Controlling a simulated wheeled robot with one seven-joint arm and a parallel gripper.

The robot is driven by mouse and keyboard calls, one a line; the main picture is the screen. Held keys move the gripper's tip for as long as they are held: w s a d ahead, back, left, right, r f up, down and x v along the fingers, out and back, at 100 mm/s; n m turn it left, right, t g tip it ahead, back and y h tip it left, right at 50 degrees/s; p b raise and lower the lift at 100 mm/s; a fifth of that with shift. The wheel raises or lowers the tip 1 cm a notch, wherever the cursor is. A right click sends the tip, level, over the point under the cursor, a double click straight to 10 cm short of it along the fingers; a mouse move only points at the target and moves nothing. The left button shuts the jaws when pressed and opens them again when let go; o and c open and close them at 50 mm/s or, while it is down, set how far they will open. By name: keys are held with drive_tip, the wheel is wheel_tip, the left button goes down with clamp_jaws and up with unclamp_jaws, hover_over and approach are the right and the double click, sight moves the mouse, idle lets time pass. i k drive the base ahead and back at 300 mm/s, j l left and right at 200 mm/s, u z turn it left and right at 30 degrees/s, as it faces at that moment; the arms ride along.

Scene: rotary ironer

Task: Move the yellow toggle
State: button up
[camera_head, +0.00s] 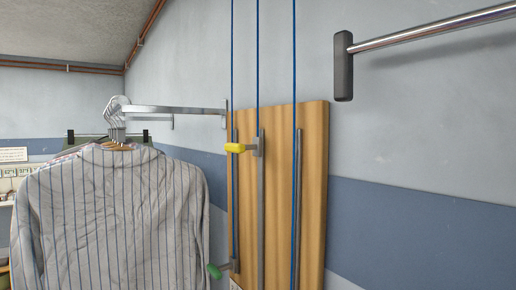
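A yellow toggle (236,148) sticks out to the left from a small grey bracket on a wooden wall board (312,190), in the upper part of the board. It sits at the middle of three vertical grey rails (261,215), which have blue cords running up from them. A green toggle (215,271) sits much lower, at the left rail. My gripper is not in view, so its state and place are hidden.
A striped shirt (110,215) hangs on hangers from a metal wall arm (175,110) left of the board. A metal bar (430,27) with a dark end block (343,66) juts in at the upper right. The space before the board looks clear.

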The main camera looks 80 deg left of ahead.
sight(256, 147)
drive_tip(key=u, duration=2.05)
